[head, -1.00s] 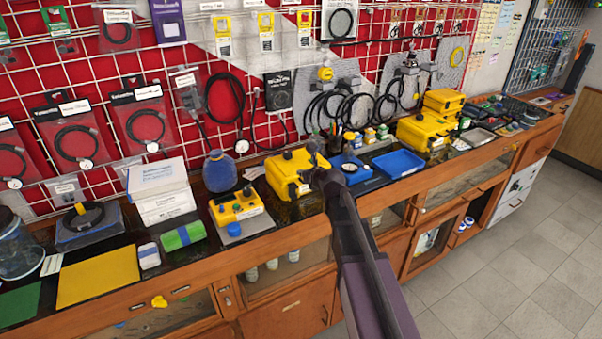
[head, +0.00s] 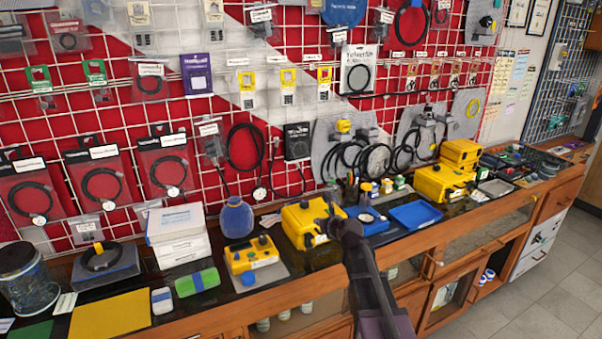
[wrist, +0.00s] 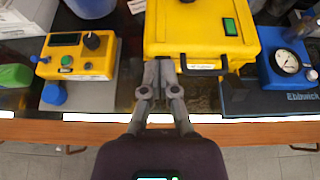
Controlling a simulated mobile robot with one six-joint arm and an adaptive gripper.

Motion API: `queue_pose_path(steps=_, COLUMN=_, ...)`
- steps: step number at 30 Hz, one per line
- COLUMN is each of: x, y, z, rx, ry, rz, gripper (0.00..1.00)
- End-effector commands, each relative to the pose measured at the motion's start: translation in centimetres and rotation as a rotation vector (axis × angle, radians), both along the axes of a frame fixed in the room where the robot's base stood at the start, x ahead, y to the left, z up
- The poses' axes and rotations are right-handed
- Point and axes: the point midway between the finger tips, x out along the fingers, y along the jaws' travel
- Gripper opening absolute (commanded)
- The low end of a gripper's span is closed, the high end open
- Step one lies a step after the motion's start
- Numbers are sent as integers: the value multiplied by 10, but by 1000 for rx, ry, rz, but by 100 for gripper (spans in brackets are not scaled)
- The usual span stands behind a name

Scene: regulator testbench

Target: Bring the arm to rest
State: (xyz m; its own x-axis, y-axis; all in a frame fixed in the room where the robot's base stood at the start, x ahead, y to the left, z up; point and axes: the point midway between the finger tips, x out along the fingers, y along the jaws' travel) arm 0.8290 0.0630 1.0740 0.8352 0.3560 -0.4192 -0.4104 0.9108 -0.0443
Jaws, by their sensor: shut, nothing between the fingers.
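My gripper (wrist: 161,72) is shut and empty in the wrist view. Its fingertips overlap the front of a yellow case (wrist: 203,38) with a dark handle; I cannot tell whether they touch it. In the head view my gripper (head: 333,208) appears in front of the same yellow case (head: 300,222), above the counter's front part. My dark arm runs from it to the bottom edge of the picture.
A yellow control box (head: 252,257) stands left of the case, and a blue gauge unit (wrist: 285,70) stands right of it. A blue tray (head: 416,214) lies further right. The wooden counter edge (wrist: 80,130) runs below my gripper, with floor beyond it.

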Motion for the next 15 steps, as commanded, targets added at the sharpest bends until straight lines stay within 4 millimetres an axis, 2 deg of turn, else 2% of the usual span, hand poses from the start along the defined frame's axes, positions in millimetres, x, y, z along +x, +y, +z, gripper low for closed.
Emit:
queue_pose_path(steps=8, x=-30, y=4, z=-18, rx=-278, ry=-7, rz=184, gripper=0)
queue_pose_path(steps=15, x=-68, y=4, z=-41, rx=-618, ry=-18, rz=456, gripper=0)
